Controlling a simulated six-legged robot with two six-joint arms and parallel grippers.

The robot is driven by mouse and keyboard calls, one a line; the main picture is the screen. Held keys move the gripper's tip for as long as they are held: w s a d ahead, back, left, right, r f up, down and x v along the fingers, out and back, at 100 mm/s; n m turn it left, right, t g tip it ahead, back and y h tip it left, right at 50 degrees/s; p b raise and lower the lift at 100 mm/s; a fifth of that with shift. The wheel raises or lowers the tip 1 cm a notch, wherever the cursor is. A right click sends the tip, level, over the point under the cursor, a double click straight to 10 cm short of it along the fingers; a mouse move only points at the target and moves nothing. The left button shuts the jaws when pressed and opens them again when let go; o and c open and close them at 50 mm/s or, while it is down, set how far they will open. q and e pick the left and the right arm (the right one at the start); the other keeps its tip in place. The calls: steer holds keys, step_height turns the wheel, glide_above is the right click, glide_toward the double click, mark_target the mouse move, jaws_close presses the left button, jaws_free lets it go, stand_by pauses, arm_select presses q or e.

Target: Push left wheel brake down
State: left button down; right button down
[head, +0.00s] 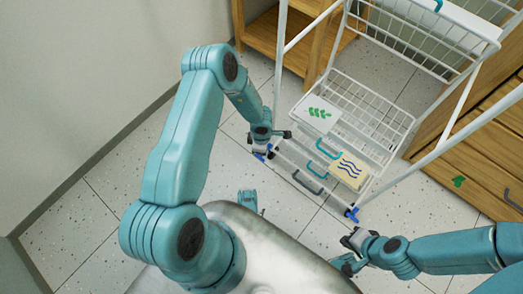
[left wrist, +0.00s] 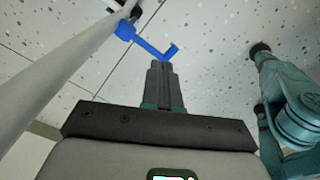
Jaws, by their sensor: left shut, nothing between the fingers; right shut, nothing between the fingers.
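The left wheel brake is a blue lever (head: 259,156) low on the white wire cart's (head: 393,108) left front leg. In the left wrist view the blue lever (left wrist: 150,43) reaches out from the leg, with its bent end just beyond my fingertips. My left gripper (head: 262,147) is shut and empty, close over the brake; I cannot tell if it touches. Its closed fingers show in the left wrist view (left wrist: 160,68). The right wheel brake (head: 351,213) is also blue, at the right front leg. My right gripper (head: 346,254) is shut and empty, below that brake.
The cart's lower basket holds a green-leaf card (head: 316,113) and a wave-patterned card (head: 348,170). A wooden shelf (head: 262,35) stands behind, and wooden drawers (head: 490,150) stand to the right. A wall (head: 80,90) is on the left. Speckled floor (head: 95,205) is open at left.

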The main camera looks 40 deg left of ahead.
arm_select(q)
step_height(320, 180, up, 7)
steer(key=s+p, duration=0.2)
steer(key=p, duration=0.4)
stand_by(0.3)
stand_by(0.4)
